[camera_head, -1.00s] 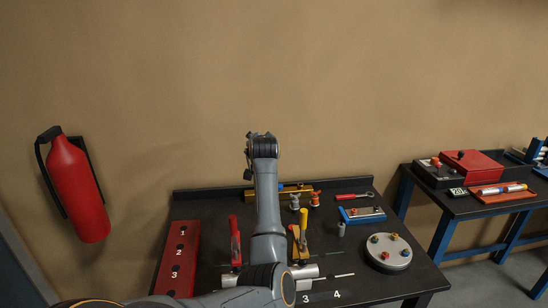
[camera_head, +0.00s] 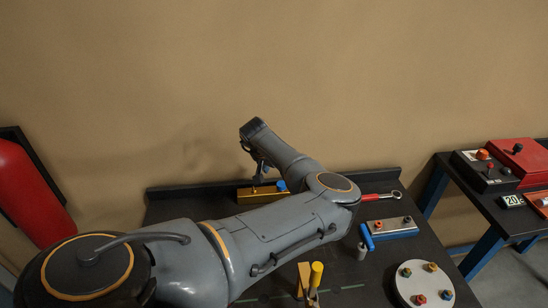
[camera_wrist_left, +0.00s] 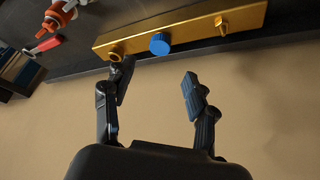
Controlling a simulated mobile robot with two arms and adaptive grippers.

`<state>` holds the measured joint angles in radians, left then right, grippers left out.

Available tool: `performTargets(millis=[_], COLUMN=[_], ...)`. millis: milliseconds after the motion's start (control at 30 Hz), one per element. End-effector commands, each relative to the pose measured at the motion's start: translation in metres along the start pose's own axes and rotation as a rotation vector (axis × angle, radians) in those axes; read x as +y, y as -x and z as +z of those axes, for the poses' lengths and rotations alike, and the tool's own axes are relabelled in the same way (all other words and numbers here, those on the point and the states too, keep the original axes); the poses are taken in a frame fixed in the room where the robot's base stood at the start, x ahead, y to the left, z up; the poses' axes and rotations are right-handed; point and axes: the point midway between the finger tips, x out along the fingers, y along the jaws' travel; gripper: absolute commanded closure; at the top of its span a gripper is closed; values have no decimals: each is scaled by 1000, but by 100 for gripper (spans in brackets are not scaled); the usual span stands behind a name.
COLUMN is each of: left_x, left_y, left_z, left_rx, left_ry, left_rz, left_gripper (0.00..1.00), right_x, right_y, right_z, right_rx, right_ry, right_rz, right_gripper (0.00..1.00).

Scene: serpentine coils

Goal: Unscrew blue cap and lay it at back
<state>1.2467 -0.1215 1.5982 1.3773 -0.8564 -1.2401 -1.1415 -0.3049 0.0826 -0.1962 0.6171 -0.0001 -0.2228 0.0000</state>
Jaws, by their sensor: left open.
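The blue cap (camera_wrist_left: 159,44) is a ribbed round knob on the front face of a gold bar (camera_wrist_left: 215,26), between two brass fittings. In the head view the cap (camera_head: 281,185) shows partly beside my left arm, on the gold bar (camera_head: 250,195) at the back of the bench. My left gripper (camera_wrist_left: 158,80) is open and empty. In the wrist view its two fingers point toward the bar, with the cap beyond and roughly between them. In the head view the gripper (camera_head: 260,170) is small and dark above the bar. My right gripper is not in view.
My left arm hides much of the black bench. A red-handled wrench (camera_head: 378,196), a blue-based block (camera_head: 392,228) and a round plate with coloured knobs (camera_head: 424,285) lie to the right. An orange-red fitting (camera_wrist_left: 58,17) is near the bar's end.

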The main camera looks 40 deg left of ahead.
Motion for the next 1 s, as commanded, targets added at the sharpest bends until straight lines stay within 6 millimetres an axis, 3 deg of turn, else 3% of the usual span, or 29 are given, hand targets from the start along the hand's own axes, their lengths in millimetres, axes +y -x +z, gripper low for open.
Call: performTargets(millis=[100, 367, 600, 933, 967, 1000], left_x=[0, -1, -2, -1, -1, -1], left_y=[-24, -61, -88, -90, -90, -90], left_z=[3, 3, 1, -1, -1, -1], left_rx=[1, 2, 1, 2, 2, 2], left_ry=[-1, 1, -1, 0, 0, 0], left_rz=[1, -1, -4, -3, -3, -3], left_gripper=[43, 43, 43, 43, 45, 54], right_x=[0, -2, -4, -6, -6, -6], right_y=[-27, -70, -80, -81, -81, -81], right_z=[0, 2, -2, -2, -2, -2], right_rx=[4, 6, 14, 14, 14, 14], right_ry=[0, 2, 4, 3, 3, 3], right_rz=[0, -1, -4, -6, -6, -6], right_gripper=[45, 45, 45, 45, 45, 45])
